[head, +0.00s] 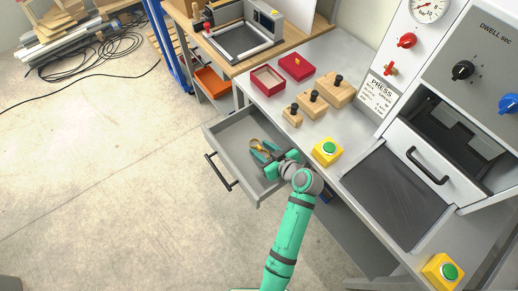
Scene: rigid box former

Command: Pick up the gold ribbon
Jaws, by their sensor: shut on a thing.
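The gold ribbon (260,146) is a small gold piece in the open grey drawer (217,131). My gripper (263,151) reaches into the drawer from the right, its green fingers on either side of the ribbon. The gripper is shut on the gold ribbon. The fingers hide part of it, and I cannot tell whether it is lifted clear of the drawer floor.
The drawer's black handle (220,172) faces the open floor. On the bench are a red open box (267,81), its red lid (297,66), wooden blocks with black knobs (336,91) and a yellow box with a green button (327,152). The press (440,140) stands right.

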